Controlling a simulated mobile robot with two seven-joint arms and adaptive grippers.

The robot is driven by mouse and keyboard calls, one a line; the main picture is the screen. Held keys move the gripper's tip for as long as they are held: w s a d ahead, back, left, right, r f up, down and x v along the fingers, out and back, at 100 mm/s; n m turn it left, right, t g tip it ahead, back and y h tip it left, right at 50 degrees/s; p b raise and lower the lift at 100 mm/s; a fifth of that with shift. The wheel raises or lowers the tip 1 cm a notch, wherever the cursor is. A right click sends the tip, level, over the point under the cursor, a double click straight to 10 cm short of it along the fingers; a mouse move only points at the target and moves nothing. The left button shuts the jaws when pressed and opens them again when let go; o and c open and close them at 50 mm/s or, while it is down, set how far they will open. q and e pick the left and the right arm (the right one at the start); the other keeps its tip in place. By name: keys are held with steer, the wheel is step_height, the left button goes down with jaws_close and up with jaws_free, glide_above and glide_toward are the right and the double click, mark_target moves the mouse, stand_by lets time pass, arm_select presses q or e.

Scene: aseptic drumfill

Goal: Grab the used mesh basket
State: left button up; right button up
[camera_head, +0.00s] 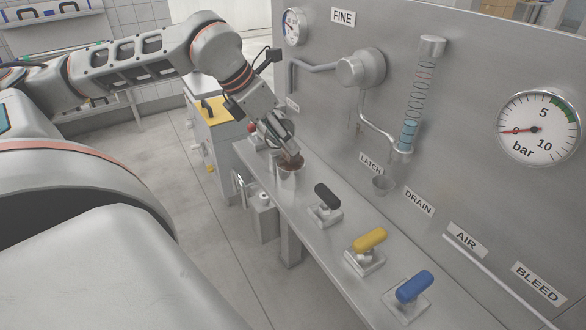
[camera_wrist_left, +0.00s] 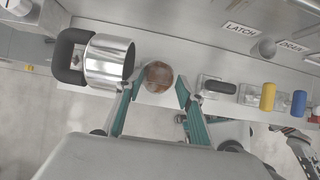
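The used mesh basket, a small round cup with brown residue inside, stands on the steel shelf below my left gripper in the head view (camera_head: 289,178). In the left wrist view the basket (camera_wrist_left: 157,77) shows its brown round opening between the two teal fingers. My left gripper (camera_head: 287,156) is open, with its fingertips to either side of the basket; it also shows in the left wrist view (camera_wrist_left: 157,88). Small gaps show between fingertips and rim, and I cannot tell exact contact.
A shiny metal cup with a black handle (camera_wrist_left: 108,58) stands close beside the basket. Black (camera_head: 327,196), yellow (camera_head: 370,240) and blue (camera_head: 414,287) lever handles line the shelf (camera_head: 310,232). The panel wall with gauges and a tube (camera_head: 412,100) rises behind.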

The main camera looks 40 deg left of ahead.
mark_target(291, 163)
arm_select(q)
steer(key=b+x, duration=0.2)
steer(key=x, duration=0.1)
steer(key=shift+s+a+f, duration=0.1)
steer(key=shift+s, duration=0.1)
steer(key=shift+w+f, duration=0.2)
steer(key=shift+f, duration=0.1)
steer(key=shift+w+f+b, duration=0.3)
steer(key=shift+b, duration=0.3)
arm_select(e)
steer(key=shift+w+d+f, duration=0.2)
steer(key=shift+d+f, duration=0.1)
steer(key=shift+f, duration=0.3)
steer(key=shift+w+d+f, duration=0.15)
steer(key=shift+d+f, duration=0.15)
steer(key=shift+f, duration=0.3)
arm_select(q)
steer(key=shift+r, duration=0.1)
steer(key=c, duration=1)
arm_select(e)
steer(key=shift+s+f, duration=0.15)
